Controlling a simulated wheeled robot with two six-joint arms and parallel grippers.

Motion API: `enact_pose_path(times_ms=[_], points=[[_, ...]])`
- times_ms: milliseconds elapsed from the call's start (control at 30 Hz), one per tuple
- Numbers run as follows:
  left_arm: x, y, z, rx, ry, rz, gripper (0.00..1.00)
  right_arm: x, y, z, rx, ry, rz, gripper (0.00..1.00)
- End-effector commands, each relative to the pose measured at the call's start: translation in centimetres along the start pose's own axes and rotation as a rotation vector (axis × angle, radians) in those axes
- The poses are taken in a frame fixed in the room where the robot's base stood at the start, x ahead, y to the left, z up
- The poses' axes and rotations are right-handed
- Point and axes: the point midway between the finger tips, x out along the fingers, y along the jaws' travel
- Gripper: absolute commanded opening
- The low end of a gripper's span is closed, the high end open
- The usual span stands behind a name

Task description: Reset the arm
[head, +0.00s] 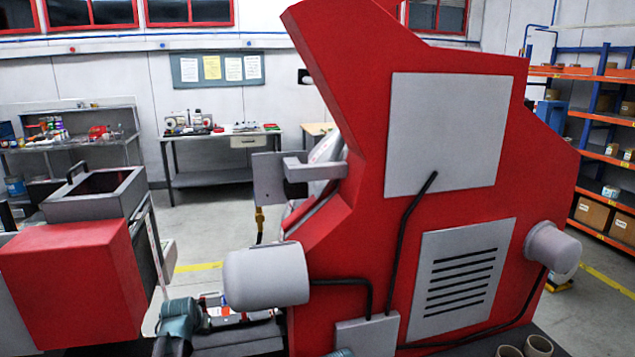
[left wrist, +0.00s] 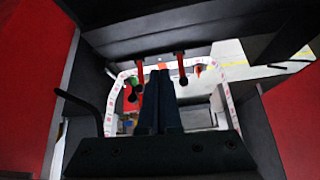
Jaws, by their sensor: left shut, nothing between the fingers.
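The label rewinder (head: 360,230) is a large red machine with grey panels, filling the middle and right of the head view. A pale strip with pinkish marks (left wrist: 228,105) runs around an opening in the left wrist view. My left gripper (left wrist: 160,78) has its two dark fingers together and empty, in front of this opening. Red rods with dark ends (left wrist: 140,72) show beside and beyond the fingers. I cannot tell whether the fingers touch anything. In the head view a teal part of my left arm shows at the bottom; its fingertips cannot be made out. My right gripper is not seen.
A red box (head: 70,285) and an open grey bin (head: 95,197) stand at the left. A grey cylinder (head: 265,277) juts from the machine near my left arm. A black bent bar (left wrist: 80,105) is at left in the wrist view. Workbenches stand at the back wall, shelves at right.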

Motion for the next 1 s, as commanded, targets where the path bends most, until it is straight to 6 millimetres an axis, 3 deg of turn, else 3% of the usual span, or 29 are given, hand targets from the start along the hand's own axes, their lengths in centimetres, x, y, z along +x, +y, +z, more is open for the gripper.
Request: enact_pose_path(times_ms=[267,333,467,567,700,800,1000], points=[[-2.5,5.6,6.6,0.032,-0.169,0.045,0.0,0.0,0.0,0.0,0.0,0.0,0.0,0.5],[-3.5,7.2,9.0,0.045,-0.232,0.056,0.0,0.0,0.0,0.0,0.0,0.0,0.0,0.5],[-6.8,10.7,15.3,0.078,-0.39,0.068,0.0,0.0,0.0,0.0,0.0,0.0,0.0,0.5],[-10.4,13.0,21.2,0.114,-0.543,0.06,0.0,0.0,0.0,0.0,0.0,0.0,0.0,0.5],[-11.6,18.1,22.8,0.27,-0.591,0.063,0.0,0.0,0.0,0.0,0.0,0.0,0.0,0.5],[-12.7,20.4,24.2,0.355,-0.612,0.059,0.0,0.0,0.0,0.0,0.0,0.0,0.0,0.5],[-13.9,22.7,25.7,0.448,-0.633,0.053,0.0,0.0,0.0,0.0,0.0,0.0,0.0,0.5]])
